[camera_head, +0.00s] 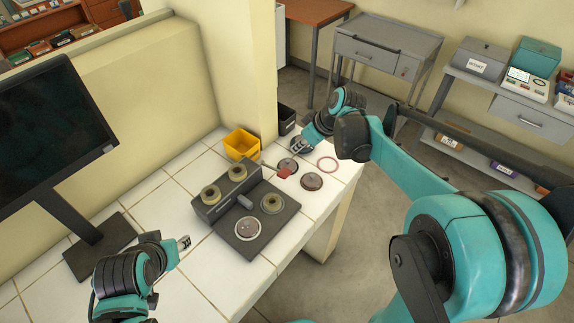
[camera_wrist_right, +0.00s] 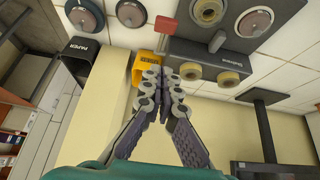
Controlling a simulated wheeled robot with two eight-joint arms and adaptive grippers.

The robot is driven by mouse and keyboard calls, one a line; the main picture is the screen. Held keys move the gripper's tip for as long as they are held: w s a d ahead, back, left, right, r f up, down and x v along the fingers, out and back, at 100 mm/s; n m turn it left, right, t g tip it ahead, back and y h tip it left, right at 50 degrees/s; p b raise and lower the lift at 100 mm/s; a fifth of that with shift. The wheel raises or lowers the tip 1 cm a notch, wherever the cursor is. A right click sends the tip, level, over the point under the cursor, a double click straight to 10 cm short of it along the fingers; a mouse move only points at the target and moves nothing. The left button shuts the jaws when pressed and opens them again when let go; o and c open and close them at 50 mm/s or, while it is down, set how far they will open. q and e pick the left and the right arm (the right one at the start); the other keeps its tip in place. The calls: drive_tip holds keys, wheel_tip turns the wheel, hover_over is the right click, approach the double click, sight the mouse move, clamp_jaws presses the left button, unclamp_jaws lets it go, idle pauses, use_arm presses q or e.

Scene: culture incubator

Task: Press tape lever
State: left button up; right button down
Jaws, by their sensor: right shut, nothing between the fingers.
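The dark grey tape device (camera_head: 223,226) stands on the white tiled bench, with several tan tape rolls and a round dish on it. Its lever ends in a red tab (camera_head: 284,173) on the right side; the tab also shows near the top of the right wrist view (camera_wrist_right: 165,25). My right gripper (camera_head: 297,147) is shut and empty, above the bench and beyond the red tab in the head view, apart from it. It also shows in the right wrist view (camera_wrist_right: 165,76), fingertips together. My left gripper (camera_head: 184,243) is low at the left, in front of the device; its opening is unclear.
A yellow bin (camera_head: 241,145) and a dark bin (camera_head: 286,119) stand at the back of the bench. A monitor (camera_head: 50,125) stands at the left. A wall pillar is behind the bins.

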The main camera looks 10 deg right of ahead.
idle(0.3)
drive_tip(key=b, duration=0.3)
hover_over(282, 170)
drive_tip(key=s, duration=0.1)
drive_tip(key=f, duration=0.8)
drive_tip(key=shift+d+f, duration=0.35)
drive_tip(key=shift+f, duration=0.05)
drive_tip(key=shift+s+d+f+b, duration=0.15)
drive_tip(key=shift+f+b, duration=0.15)
drive_tip(key=shift+f, duration=0.3)
drive_tip(key=shift+s+f+b, duration=0.1)
drive_tip(key=shift+f+b, duration=0.15)
drive_tip(key=shift+f, duration=0.35)
drive_tip(key=shift+s+d+f, duration=0.1)
drive_tip(key=shift+s+f, duration=0.05)
drive_tip(key=shift+f, duration=0.5)
drive_tip(key=f+b, duration=0.1)
drive_tip(key=b, duration=0.1)
drive_tip(key=s+f+t+y+b, duration=0.1)
drive_tip(key=f+b, duration=0.1)
drive_tip(key=d+f+t+b, duration=0.1)
drive_tip(key=shift+s+f+y+b, duration=0.15)
drive_tip(key=shift+s+y+b, duration=0.05)
drive_tip(key=shift+y+b, duration=0.2)
drive_tip(key=shift+r+p, duration=0.35)
